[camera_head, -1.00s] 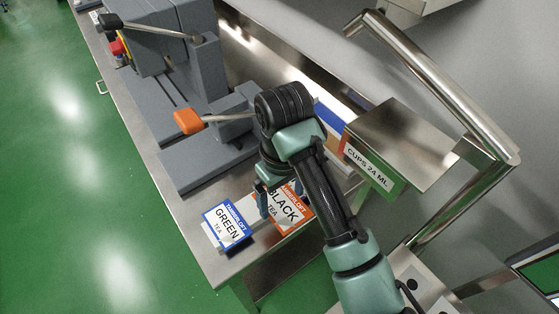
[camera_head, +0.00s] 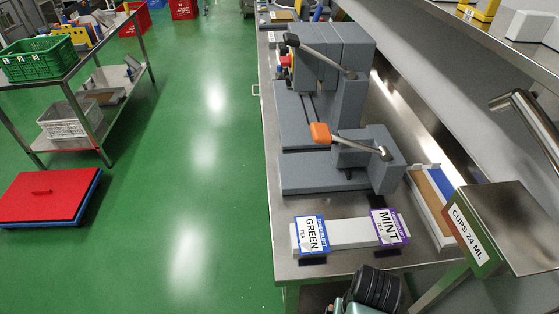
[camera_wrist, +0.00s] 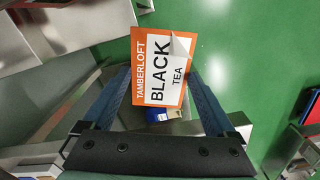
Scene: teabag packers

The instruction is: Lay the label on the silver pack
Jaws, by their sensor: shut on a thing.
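My gripper (camera_wrist: 160,78) is shut on an orange-bordered label (camera_wrist: 155,92) reading TAMBERLOFT BLACK TEA. In the wrist view the label lies between the two blue fingers, with one corner curled up. The gripper and this label are out of the head view, where only part of my arm shows at the bottom edge. A blue GREEN tea label (camera_head: 311,234) and a purple MINT tea label (camera_head: 389,227) sit on a pale bar (camera_head: 350,232) on the steel bench. I cannot pick out a silver pack in either view.
A grey press with an orange-knobbed lever (camera_head: 320,133) stands on the bench (camera_head: 275,165).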

